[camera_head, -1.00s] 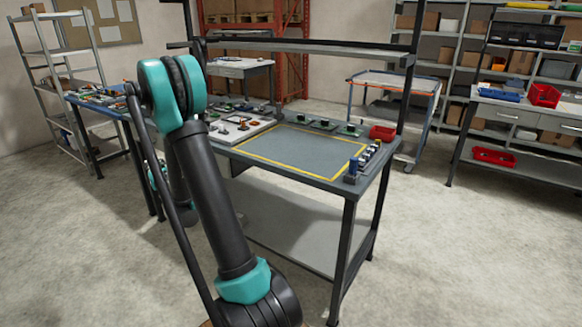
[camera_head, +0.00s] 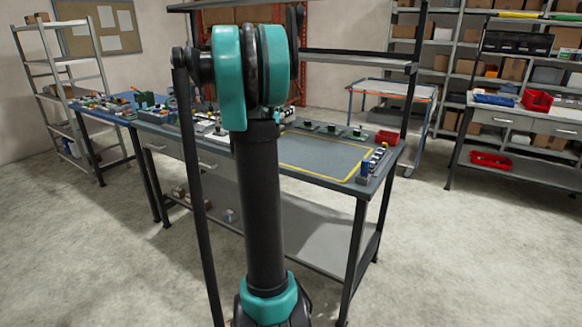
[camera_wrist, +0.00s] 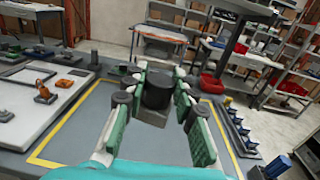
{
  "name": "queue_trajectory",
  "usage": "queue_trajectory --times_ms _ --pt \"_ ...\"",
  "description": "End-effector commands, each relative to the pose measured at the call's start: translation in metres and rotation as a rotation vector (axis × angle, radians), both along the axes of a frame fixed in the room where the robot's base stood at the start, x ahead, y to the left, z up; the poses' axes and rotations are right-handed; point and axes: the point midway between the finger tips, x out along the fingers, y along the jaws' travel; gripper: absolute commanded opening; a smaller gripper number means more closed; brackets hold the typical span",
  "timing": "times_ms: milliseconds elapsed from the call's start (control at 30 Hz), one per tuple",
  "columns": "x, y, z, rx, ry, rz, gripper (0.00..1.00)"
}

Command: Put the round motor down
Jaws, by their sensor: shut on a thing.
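The round motor (camera_wrist: 157,90) is a black cylinder on a grey square base. It shows in the middle of the wrist view, upright between the green fingers of my gripper (camera_wrist: 156,98), which is shut on it. Behind and below it lies the grey work surface with a yellow outline (camera_wrist: 80,112), where no other part shows. In the head view the yellow-outlined area (camera_head: 325,155) is on the workbench, partly covered by my arm. My gripper and the motor are hidden there. I cannot tell how high the motor is above the bench.
A white board (camera_wrist: 30,108) with small parts is left of the outline. A row of dispensers (camera_head: 372,162) lines the right bench edge, near a red bin (camera_head: 386,137). Green-topped parts (camera_head: 332,129) lie along the back. Shelf posts (camera_head: 412,90) rise behind.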

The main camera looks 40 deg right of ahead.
Motion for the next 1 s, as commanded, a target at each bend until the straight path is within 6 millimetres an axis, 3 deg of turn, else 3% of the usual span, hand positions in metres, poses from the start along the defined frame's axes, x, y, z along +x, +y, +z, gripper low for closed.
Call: queue_trajectory --times_ms 167,267,700,833,1000 --pt "-0.015 -0.012 0.002 0.000 0.000 -0.047 0.00" --pt "-0.015 -0.013 -0.014 0.000 0.000 -0.049 0.00" --pt "-0.014 -0.012 -0.120 0.000 0.000 -0.046 0.00" --pt "-0.014 -0.012 -0.142 0.000 0.000 -0.046 0.00" --pt "-0.014 -0.012 -0.153 0.000 0.000 -0.046 0.00"
